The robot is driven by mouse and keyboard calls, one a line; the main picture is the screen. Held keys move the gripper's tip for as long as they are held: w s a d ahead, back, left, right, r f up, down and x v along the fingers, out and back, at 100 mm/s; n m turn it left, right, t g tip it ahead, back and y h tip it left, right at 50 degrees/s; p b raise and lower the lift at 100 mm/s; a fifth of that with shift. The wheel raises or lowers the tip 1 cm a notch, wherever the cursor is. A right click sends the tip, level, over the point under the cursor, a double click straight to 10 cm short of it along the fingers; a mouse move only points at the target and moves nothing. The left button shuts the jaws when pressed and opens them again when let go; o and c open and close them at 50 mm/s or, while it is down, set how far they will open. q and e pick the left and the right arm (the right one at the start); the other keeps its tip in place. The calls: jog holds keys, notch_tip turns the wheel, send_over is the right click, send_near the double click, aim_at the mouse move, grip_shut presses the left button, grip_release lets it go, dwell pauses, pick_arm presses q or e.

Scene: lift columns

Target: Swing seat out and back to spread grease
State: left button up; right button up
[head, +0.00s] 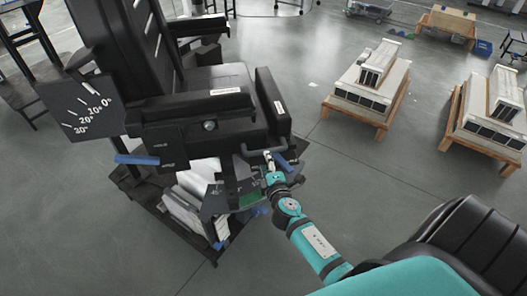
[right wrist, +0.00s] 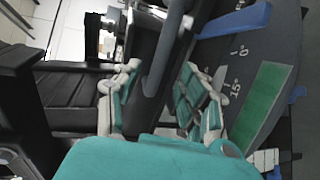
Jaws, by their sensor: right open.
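The black seat (head: 215,85) stands at the left of the head view on its support, with armrests and a tall backrest. My right gripper (head: 269,163) is at the seat's front lower edge. In the right wrist view my right gripper (right wrist: 160,72) is open, and a grey bar (right wrist: 170,45) runs between its fingers. I cannot tell whether the fingers touch it. A dark dial plate (right wrist: 245,65) marked 0° and 15°, with a green band (right wrist: 262,105), lies just right of the fingers. My left gripper is not in view.
An angle plate (head: 82,105) marked 0° to 30° is beside the backrest. Blue levers (head: 137,159) (right wrist: 235,20) stick out near the seat. Pallets with white units (head: 368,82) stand at the right. The grey floor between is clear.

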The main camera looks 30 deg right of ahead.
aim_at(264, 150)
jog(key=x, duration=0.6)
jog(key=shift+w+d+f+b, duration=0.1)
jog(key=shift+w+f+b, duration=0.05)
jog(key=shift+w+b, duration=0.15)
grip_shut()
jog(key=shift+f, duration=0.15)
